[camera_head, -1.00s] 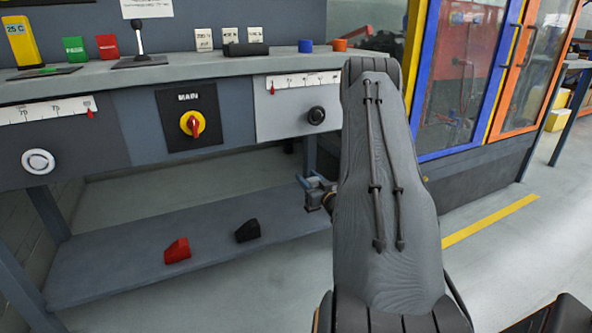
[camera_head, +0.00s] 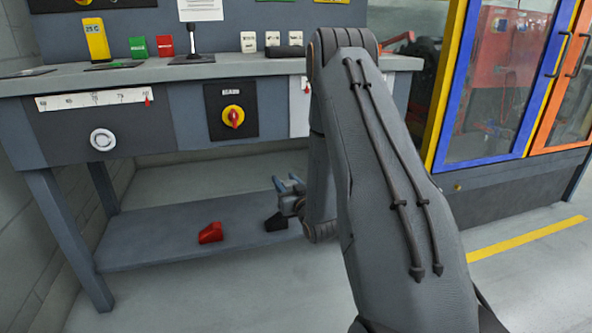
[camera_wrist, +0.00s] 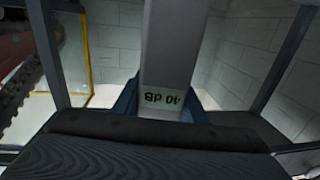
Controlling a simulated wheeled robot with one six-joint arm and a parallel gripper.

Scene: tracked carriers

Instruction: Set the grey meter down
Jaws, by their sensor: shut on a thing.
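The grey meter (camera_wrist: 178,45) fills the upper middle of the wrist view, with an upside-down "40 dB" label near its lower end. My gripper (camera_wrist: 160,103) is shut on it, with a blue finger on either side. In the head view my gripper (camera_head: 288,185) is low, in front of the bench, above or near the lower shelf (camera_head: 160,237). I cannot tell whether the meter touches anything besides the fingers.
A red block (camera_head: 210,233) and a black block (camera_head: 276,222) lie on the lower shelf, the black one close to my gripper. The worktop (camera_head: 225,70) above carries a yellow "25 C" meter (camera_head: 95,40) and several small items. A blue-framed cabinet (camera_head: 490,80) stands right.

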